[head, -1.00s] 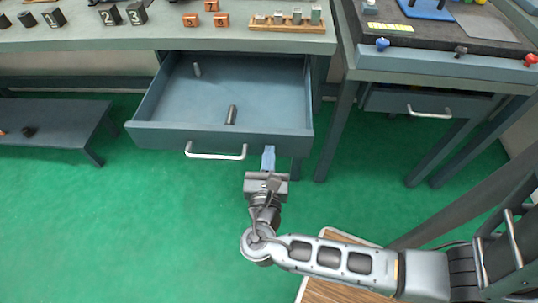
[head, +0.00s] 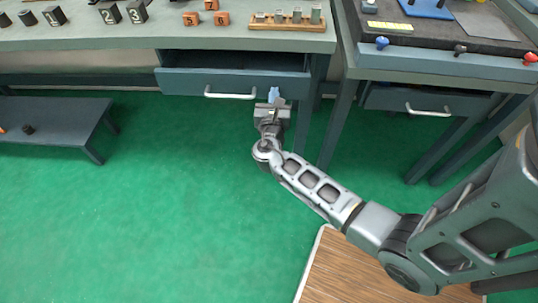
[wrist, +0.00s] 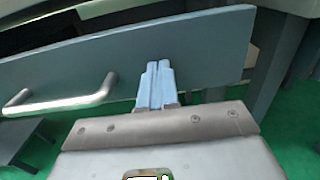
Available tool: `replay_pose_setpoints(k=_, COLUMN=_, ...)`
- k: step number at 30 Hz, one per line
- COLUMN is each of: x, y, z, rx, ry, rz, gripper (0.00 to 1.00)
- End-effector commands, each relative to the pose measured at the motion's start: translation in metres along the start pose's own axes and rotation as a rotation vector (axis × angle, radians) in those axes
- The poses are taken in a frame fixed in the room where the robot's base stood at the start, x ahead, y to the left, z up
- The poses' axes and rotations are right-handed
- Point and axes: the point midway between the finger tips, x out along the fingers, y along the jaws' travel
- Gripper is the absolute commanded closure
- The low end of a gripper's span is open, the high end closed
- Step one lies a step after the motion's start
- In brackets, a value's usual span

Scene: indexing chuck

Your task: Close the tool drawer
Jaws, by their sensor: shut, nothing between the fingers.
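The tool drawer (head: 185,82) sits under the left bench in the head view, with its front still a little out from the bench and a dark gap above it. In the wrist view, the drawer front (wrist: 205,50) spans the picture and the handle (wrist: 70,102) shows at left. My gripper's blue fingers (wrist: 157,85) are shut and empty, with their tips at the drawer front, right of the handle; they appear to touch it.
The left bench top (head: 150,40) carries numbered black blocks, orange blocks and a wooden rack (head: 287,26) of pegs. A second bench on the right has a drawer with a handle (head: 428,110). A low dark shelf (head: 60,125) stands at left. Green floor in front is clear.

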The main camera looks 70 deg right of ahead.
Motion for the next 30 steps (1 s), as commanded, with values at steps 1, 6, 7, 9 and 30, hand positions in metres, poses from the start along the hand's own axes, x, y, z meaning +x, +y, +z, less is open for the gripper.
replay_pose_setpoints(k=1, x=0.011, y=0.0, z=-0.002, rx=0.003, ry=-0.001, rz=-0.004, gripper=1.0)
replay_pose_setpoints(k=6, x=0.041, y=0.0, z=-0.002, rx=0.003, ry=0.0, rz=-0.002, gripper=1.0)
replay_pose_setpoints(k=7, x=0.045, y=0.0, z=-0.002, rx=0.002, ry=-0.001, rz=-0.003, gripper=1.0)
replay_pose_setpoints(k=9, x=0.052, y=0.0, z=-0.002, rx=0.002, ry=-0.001, rz=-0.002, gripper=1.0)
replay_pose_setpoints(k=30, x=0.07, y=-0.001, z=0.003, rx=0.003, ry=-0.003, rz=-0.003, gripper=1.0)
